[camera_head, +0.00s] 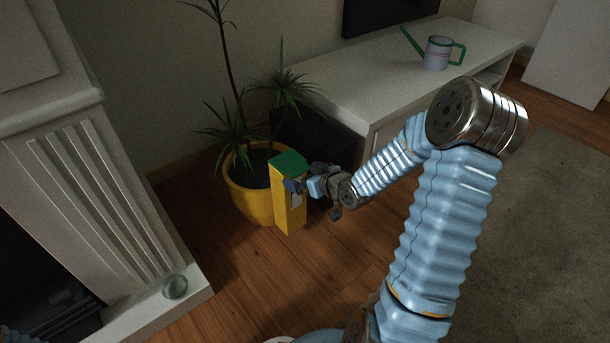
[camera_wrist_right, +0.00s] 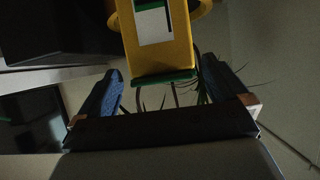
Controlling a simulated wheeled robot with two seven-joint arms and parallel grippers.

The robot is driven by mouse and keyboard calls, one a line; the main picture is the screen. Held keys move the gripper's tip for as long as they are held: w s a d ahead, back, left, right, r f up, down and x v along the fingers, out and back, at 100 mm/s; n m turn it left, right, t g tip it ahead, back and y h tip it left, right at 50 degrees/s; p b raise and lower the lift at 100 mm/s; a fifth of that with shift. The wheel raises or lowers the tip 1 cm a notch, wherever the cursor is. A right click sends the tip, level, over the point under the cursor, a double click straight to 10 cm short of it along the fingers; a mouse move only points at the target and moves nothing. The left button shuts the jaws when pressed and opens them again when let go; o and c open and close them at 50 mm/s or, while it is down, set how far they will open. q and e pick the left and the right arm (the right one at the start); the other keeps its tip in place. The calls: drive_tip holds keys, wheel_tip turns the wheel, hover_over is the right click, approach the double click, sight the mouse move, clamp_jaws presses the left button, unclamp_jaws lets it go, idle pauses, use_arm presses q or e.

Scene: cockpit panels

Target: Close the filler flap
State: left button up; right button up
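A tall yellow box (camera_head: 286,212) with a green top (camera_head: 288,165) stands upright on the wooden floor, in front of the potted plant. My right gripper (camera_head: 303,187) is at the box's upper right side in the head view. In the right wrist view the yellow box (camera_wrist_right: 178,52) shows upside down, with a white label and a green edge (camera_wrist_right: 164,77). The two blue fingers of my right gripper (camera_wrist_right: 164,88) stand apart with gaps to the box. I cannot make out a separate flap for certain. My left gripper is not in view.
A yellow pot (camera_head: 240,198) with a spiky plant stands right behind the box. A white cabinet (camera_head: 370,95) holds a watering can (camera_head: 438,52). A white fireplace (camera_head: 110,200) is at left, with a small glass dish (camera_head: 175,287) on its ledge. Floor in front is clear.

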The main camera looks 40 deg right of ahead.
drive_tip(key=a+v, duration=0.1)
drive_tip(key=v, duration=1.2)
drive_tip(key=shift+s+d+r+p, duration=0.15)
drive_tip(key=shift+s+d+p, duration=0.2)
drive_tip(key=shift+d, duration=0.15)
